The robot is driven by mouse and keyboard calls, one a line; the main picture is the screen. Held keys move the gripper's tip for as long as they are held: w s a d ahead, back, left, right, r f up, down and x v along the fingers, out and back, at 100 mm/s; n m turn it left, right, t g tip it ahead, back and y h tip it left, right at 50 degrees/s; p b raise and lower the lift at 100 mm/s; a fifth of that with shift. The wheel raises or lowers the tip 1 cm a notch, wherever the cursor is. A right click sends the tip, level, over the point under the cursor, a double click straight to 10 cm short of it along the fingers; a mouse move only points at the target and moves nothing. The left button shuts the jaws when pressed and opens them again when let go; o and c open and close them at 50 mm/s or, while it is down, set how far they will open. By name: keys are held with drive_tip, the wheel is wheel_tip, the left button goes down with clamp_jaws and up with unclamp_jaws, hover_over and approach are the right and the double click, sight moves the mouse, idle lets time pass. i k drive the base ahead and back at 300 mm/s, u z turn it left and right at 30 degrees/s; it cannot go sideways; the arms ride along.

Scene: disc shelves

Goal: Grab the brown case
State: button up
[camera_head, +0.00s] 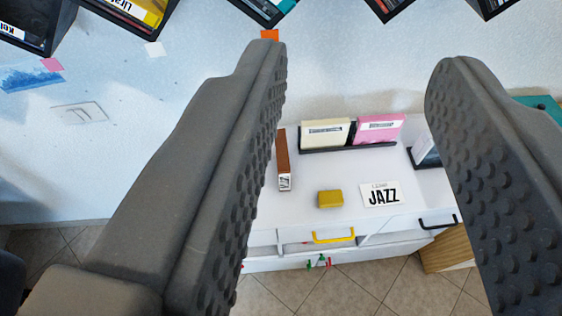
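My gripper (355,75) is open, with its two dark studded fingers wide apart and nothing between them close by. A brown case (282,155) stands upright on the white cabinet top, with a pale lettered end facing me. It shows just right of the left finger, well beyond the fingers and not touched by them. The left finger may hide part of its left side.
The white cabinet (300,215) also bears a yellow block (330,198), a JAZZ card (381,194), a cream case (325,133) and a pink case (379,128) in a dark rack. Black wall shelves (125,12) line the top. Tiled floor (340,290) lies in front.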

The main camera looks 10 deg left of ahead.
sight(283, 171)
drive_tip(key=u, duration=0.6)
drive_tip(key=k, duration=0.85)
drive_tip(key=z, duration=0.75)
drive_tip(key=i, duration=1)
drive_tip(key=u, duration=0.05)
